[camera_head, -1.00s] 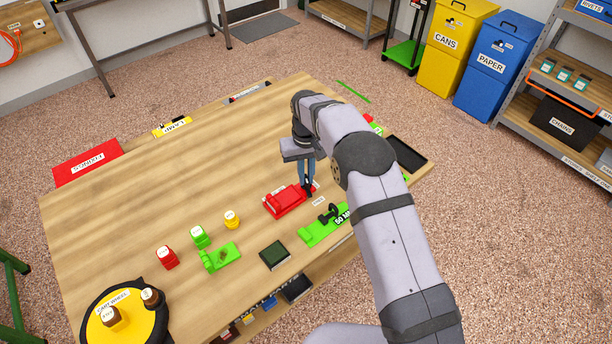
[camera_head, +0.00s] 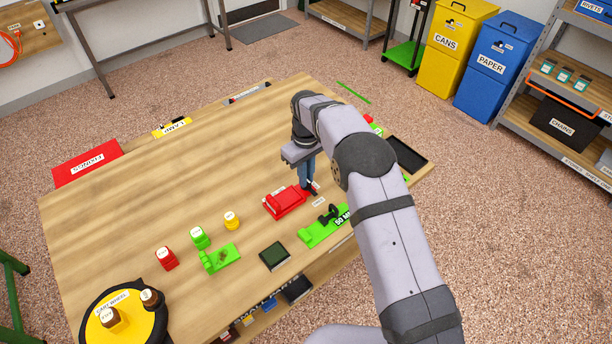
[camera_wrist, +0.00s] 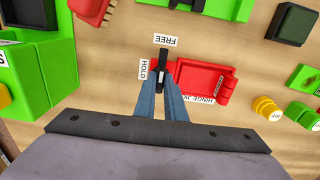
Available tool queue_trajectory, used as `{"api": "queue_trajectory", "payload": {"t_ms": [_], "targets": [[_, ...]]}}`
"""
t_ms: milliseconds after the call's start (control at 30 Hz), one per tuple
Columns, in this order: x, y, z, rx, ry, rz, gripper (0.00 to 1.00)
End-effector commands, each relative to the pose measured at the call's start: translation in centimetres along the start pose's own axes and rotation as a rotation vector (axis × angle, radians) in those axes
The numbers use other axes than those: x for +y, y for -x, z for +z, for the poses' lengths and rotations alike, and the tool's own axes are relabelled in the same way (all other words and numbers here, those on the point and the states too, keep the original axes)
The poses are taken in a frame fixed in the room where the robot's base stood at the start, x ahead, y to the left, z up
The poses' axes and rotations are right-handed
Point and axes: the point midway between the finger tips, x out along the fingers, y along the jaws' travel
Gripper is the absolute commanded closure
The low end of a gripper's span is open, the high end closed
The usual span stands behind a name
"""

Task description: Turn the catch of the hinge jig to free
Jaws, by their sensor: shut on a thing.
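The hinge jig (camera_head: 284,203) is a red block on the wooden bench; it also shows in the wrist view (camera_wrist: 208,82) with its label partly hidden. Its catch (camera_wrist: 163,56) is a small black lever at the jig's left end in the wrist view. The catch points up towards the FREE label (camera_wrist: 166,41). The HOLD label (camera_wrist: 143,69) is to the left of the catch. My gripper (camera_wrist: 162,74) has its blue fingers shut on the catch, one on each side. In the head view my gripper (camera_head: 307,186) reaches down at the jig's right end.
A green fixture (camera_head: 313,236) with a black part stands close in front of the jig. A dark green-topped block (camera_head: 274,256) and another green fixture (camera_head: 220,257) stand to the left. A black tray (camera_head: 407,154) lies at the right. The bench behind the jig is mostly clear.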

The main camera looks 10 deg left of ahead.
Motion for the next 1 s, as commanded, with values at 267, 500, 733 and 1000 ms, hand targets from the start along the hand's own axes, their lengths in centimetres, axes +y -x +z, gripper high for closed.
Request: {"api": "queue_trajectory", "payload": {"t_ms": [267,500,733,1000], "targets": [[0.0,0.2,-0.1,0.004,0.003,0.002,0.73],[0.0,0.1,-0.1,0.002,0.002,0.001,0.71],[0.0,0.8,-0.1,0.003,0.001,0.002,0.71],[0.1,4.3,-0.2,0.006,0.001,0.003,0.71]]}}
